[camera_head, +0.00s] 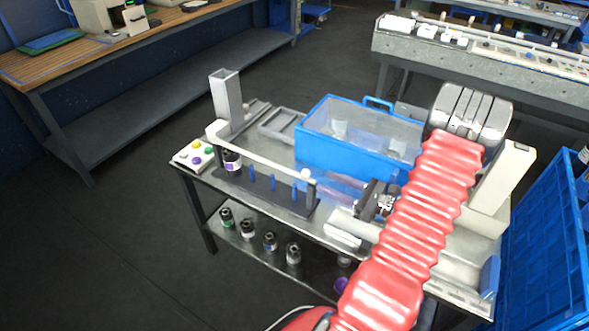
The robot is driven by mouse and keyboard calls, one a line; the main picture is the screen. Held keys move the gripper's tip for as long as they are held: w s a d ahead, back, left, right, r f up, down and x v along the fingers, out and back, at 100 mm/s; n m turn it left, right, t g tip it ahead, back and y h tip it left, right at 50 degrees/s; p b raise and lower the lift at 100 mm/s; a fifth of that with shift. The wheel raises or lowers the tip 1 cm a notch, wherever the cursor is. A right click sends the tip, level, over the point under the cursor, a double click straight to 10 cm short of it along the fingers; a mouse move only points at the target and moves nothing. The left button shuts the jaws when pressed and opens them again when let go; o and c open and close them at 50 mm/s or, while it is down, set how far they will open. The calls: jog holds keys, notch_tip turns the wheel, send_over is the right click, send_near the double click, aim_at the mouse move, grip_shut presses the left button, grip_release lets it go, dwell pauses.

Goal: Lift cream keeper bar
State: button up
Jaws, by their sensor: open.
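The cream keeper bar (262,157) is a long, thin, pale bar. It slants from the grey square post at the left down to a round white knob (306,174) at its right end. It lies above a dark rack (265,190) with several blue pegs. My gripper (372,201), dark with bright metal parts, shows just left of my red-sleeved arm. It is open and to the right of the bar, clear of it. Part of it is hidden behind the sleeve, and its fingertips are too small to make out well.
A blue clear-topped box (350,145) stands behind the bar. A grey square post (227,100) rises at its left end, near a button panel (193,156). Several small bottles stand on the lower shelf (255,258). Blue crates (545,245) are at right. The floor at left is clear.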

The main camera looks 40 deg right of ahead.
aim_at(295, 172)
jog(key=x, duration=1.2)
jog(key=shift+w+a+f, duration=0.1)
jog(key=shift+w, duration=0.15)
grip_shut()
dwell(0.4)
